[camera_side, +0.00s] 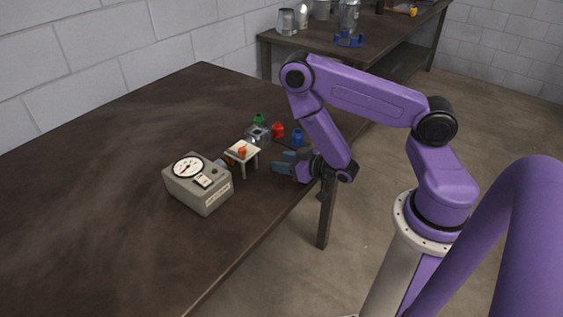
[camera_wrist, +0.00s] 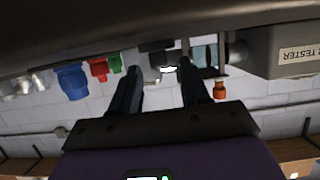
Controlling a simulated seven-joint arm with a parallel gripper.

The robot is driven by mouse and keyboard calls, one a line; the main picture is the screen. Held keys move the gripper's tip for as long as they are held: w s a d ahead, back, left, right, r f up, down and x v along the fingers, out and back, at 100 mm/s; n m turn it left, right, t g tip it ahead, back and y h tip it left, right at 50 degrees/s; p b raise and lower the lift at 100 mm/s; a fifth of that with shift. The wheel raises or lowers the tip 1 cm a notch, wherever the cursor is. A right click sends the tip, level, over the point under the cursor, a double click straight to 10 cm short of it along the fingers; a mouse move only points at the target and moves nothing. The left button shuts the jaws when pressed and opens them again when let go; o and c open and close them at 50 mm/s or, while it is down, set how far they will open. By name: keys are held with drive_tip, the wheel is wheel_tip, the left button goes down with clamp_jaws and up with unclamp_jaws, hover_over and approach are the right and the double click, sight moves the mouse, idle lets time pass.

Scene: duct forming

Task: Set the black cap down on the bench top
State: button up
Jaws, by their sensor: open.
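In the wrist view, which shows the scene upside down, a dark, low shape that looks like the black cap (camera_wrist: 156,45) rests against the bench top (camera_wrist: 60,35). It lies ahead of my gripper (camera_wrist: 158,80), between the lines of the two fingers. My gripper is open, with nothing between its fingertips. In the side view my gripper (camera_side: 279,161) is low over the right edge of the bench top (camera_side: 110,150), level with the bench. I cannot make out the black cap in the side view; the gripper may hide it.
Blue (camera_side: 297,137), red (camera_side: 278,130) and green (camera_side: 259,118) pieces stand behind my gripper, near a metal duct part (camera_side: 257,135). A small white stand (camera_side: 241,152) with an orange knob and a grey tester (camera_side: 198,185) are to its left. The left bench is clear.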

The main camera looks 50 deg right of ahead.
drive_tip(key=shift+v, duration=1.2)
drive_tip(key=a+g, duration=0.1)
drive_tip(key=a, duration=0.2)
drive_tip(key=a+r+n+g+y, duration=0.1)
drive_tip(key=a, duration=0.2)
drive_tip(key=a+g+y, duration=0.1)
drive_tip(key=a+g, duration=0.1)
drive_tip(key=a, duration=0.1)
drive_tip(key=shift+a+r, duration=0.3)
drive_tip(key=s+a+r+n+g+y, duration=0.1)
drive_tip(key=s+a+r+n+g, duration=0.35)
drive_tip(key=s, duration=0.25)
drive_tip(key=s+a+r+n+g, duration=0.35)
drive_tip(key=s+r, duration=0.25)
drive_tip(key=s, duration=0.2)
drive_tip(key=s+d+r+n+g+h, duration=0.1)
drive_tip(key=s+d+r+n+h, duration=0.1)
drive_tip(key=s+d+r, duration=0.4)
drive_tip(key=shift+s+d+n+g+h, duration=0.3)
drive_tip(key=shift+s+d+n+g, duration=0.15)
drive_tip(key=shift+n, duration=0.35)
